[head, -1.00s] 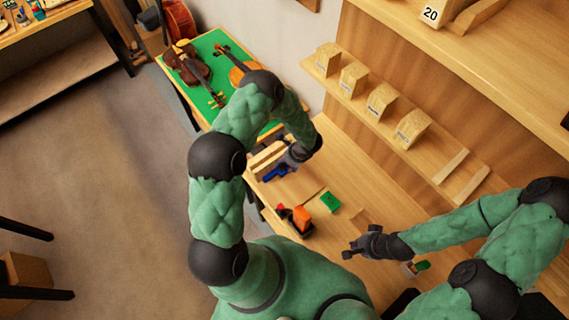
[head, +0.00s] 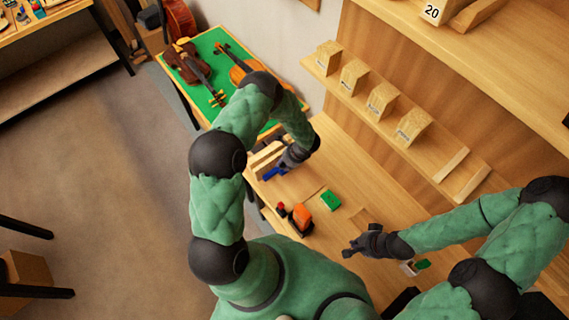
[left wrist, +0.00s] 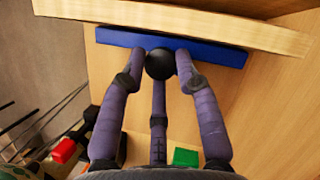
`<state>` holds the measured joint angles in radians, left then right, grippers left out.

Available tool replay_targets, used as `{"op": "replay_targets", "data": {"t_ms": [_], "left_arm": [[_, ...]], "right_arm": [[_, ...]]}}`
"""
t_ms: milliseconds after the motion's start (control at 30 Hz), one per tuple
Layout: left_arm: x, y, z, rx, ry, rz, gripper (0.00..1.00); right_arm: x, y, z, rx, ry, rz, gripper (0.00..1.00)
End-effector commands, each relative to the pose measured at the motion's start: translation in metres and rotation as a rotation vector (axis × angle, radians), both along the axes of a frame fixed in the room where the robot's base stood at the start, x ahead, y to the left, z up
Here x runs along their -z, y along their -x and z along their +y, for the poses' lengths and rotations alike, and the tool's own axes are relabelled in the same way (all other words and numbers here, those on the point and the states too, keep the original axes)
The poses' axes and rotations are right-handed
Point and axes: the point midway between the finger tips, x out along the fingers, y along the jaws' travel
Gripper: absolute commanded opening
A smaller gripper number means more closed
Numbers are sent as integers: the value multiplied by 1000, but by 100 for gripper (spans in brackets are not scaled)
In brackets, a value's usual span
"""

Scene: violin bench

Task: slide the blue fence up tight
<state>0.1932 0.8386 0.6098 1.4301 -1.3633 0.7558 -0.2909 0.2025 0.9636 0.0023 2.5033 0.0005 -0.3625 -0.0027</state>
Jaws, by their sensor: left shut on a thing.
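The blue fence (left wrist: 170,47) is a long bar with a black knob (left wrist: 160,64) on its near side. It lies along a pale wooden strip (left wrist: 180,24), close to it; I cannot tell whether they touch along the whole length. My left gripper (left wrist: 158,68) is shut on the knob, its purple-grey fingers around it. In the head view my left gripper (head: 287,163) partly hides the blue fence (head: 274,174), which is at the bench's left end. My right gripper (head: 356,248) hangs over the bench front, apart from the fence; its finger opening is unclear.
A green block (head: 330,199) and an orange piece (head: 302,216) are on the bench nearer my body. A shelf with several wooden blocks (head: 382,98) runs along the back. Violins lie on a green-topped table (head: 207,43) beyond. The bench middle (head: 350,165) is clear.

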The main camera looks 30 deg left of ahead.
Motion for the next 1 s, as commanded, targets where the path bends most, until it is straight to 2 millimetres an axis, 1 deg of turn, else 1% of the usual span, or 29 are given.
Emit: {"op": "replay_targets", "data": {"t_ms": [33, 200, 500, 533, 600, 900, 1000], "left_arm": [[2, -3, 1, 0, 1, -7, 0], [2, -4, 4, 2, 0, -7, 0], [0, -4, 4, 2, 1, -6, 0], [0, -4, 4, 2, 1, -6, 38], [0, -4, 4, 2, 1, -6, 54], [0, -3, 4, 1, -1, -3, 54], [-4, -4, 2, 1, -1, -4, 54]], "right_arm": [[7, 0, 0, 0, 0, 0, 0], [18, 0, 0, 0, 0, 0, 0], [17, 0, 0, 0, 0, 0, 0], [17, 0, 0, 0, 0, 0, 0], [17, 0, 0, 0, 0, 0, 0], [17, 0, 0, 0, 0, 0, 0], [17, 0, 0, 0, 0, 0, 0]]}}
